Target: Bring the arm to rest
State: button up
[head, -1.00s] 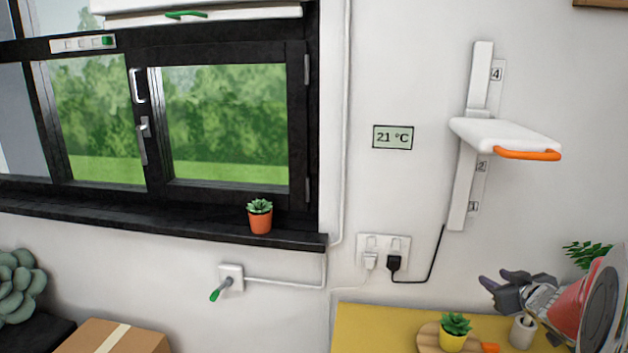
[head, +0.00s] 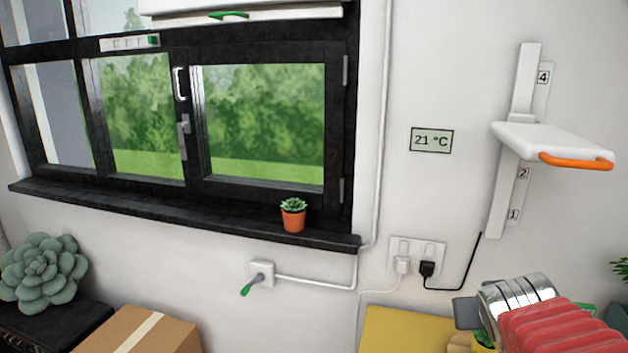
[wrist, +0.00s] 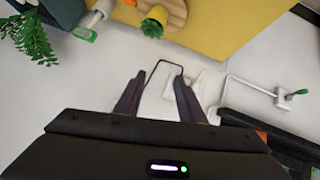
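My gripper (wrist: 160,79) shows in the wrist view with its two dark fingers spread apart and nothing between them. Its fingers point toward the white wall and the socket plate with plugs. In the head view my arm, with its silver and red parts, reaches in at the lower right in front of the yellow table (head: 395,330). Only a small dark part of the gripper shows there. The arm covers much of the table and most of a yellow pot with a plant.
A wall shelf (head: 550,143) with an orange edge juts out above the arm. A white socket plate (head: 417,250) is close behind. A small potted plant (head: 293,215) stands on the black window sill. A cardboard box (head: 140,332) is at lower left. The wrist view shows a wooden board (wrist: 172,14).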

jog(key=s+a+f+g+y, duration=0.1)
jog(key=s+a+f+y, duration=0.1)
jog(key=s+a, duration=0.5)
jog(key=s+a+f+n+g+y, duration=0.1)
jog(key=s+a+f+g+y, duration=0.1)
jog(key=s+a, duration=0.6)
jog(key=shift+s+a+f+n, duration=0.2)
jog(key=shift+a+f+n, duration=0.1)
jog(key=shift+a, duration=0.4)
